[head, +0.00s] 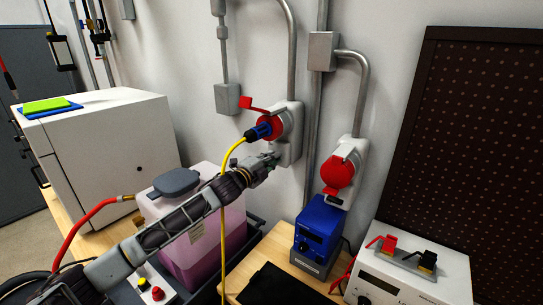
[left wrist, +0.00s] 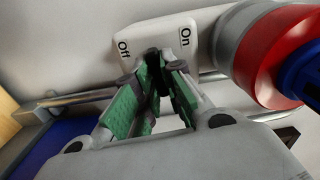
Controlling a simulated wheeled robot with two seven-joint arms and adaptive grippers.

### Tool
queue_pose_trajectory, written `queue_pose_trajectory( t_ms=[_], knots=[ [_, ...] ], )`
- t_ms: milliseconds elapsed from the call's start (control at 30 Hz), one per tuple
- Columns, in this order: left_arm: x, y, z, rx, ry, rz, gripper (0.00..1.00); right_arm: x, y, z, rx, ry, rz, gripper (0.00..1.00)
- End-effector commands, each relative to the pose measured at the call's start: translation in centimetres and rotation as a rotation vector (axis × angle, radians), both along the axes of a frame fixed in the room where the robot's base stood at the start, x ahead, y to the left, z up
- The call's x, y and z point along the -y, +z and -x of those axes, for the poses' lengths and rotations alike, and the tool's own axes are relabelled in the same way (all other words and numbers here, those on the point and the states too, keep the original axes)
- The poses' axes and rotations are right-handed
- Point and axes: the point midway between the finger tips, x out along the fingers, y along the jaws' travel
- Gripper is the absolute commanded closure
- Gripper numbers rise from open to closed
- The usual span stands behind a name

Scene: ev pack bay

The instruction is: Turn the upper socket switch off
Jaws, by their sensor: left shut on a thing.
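The upper socket (head: 293,148) is a light grey wall box with a red ring, a raised red lid (head: 259,109) and a blue plug (head: 262,131) in it. My left gripper (head: 274,160) reaches its lower part. In the left wrist view, the socket's light housing (left wrist: 170,38) carries the words Off on the left and On on the right. The green-padded fingers of the left gripper (left wrist: 157,70) close on the dark switch (left wrist: 154,58) between these words. The fingers hide most of the switch, so I cannot tell its setting. My right gripper is not in view.
A yellow cable (head: 224,220) hangs from the plug, passing across my left arm. A lower socket (head: 338,172) with a red lid is at the right. Below stand a blue device (head: 318,236), a white instrument (head: 410,284) and a tank of pink liquid (head: 207,250).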

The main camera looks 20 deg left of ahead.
Motion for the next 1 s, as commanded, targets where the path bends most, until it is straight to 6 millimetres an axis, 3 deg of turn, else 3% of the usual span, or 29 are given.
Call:
queue_pose_trajectory(
  t_ms=[700,733,867,1000],
  knots=[
    [0.06,-0.21,0.02,0.036,0.0,-0.105,1.0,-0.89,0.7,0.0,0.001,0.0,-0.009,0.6],
    [0.07,-0.2,0.02,0.036,0.0,-0.105,0.87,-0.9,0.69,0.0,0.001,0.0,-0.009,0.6],
    [0.04,-0.18,0.02,0.037,0.0,-0.104,0.7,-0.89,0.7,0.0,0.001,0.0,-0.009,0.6],
    [0.04,-0.14,0.01,0.036,0.0,-0.103,0.68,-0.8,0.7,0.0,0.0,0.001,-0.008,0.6]
  ],
)
